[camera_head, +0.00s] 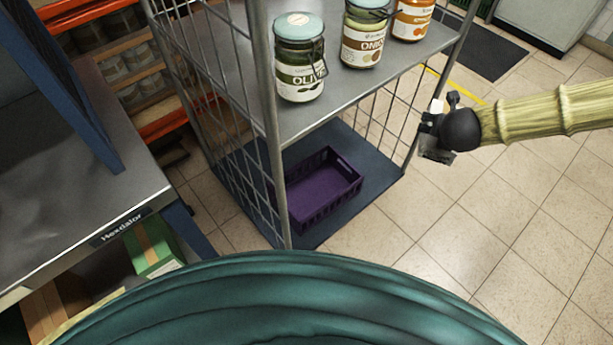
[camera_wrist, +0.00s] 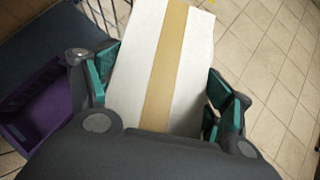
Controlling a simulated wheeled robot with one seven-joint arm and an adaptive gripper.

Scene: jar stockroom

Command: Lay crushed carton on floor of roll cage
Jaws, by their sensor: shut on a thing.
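My gripper (camera_wrist: 160,92) is shut on the crushed carton (camera_wrist: 185,45), with green-padded fingers on either side of it. The carton is white with a tan tape stripe and points away from the wrist. In the head view my gripper (camera_head: 438,138) is beside the right side of the roll cage (camera_head: 268,110), above the tiled floor. The carton cannot be clearly made out there. The cage's dark blue-grey floor (camera_head: 377,182) shows below its shelf, partly bare to the right of a purple crate (camera_head: 320,190). The crate also shows in the wrist view (camera_wrist: 32,105).
The cage's metal shelf (camera_head: 335,95) holds an olive jar (camera_head: 299,70), an onion jar (camera_head: 366,35) and an orange-labelled jar (camera_head: 412,18). Wire mesh closes the cage's left side. A grey table (camera_head: 60,220) stands at left. Tiled floor at right is clear.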

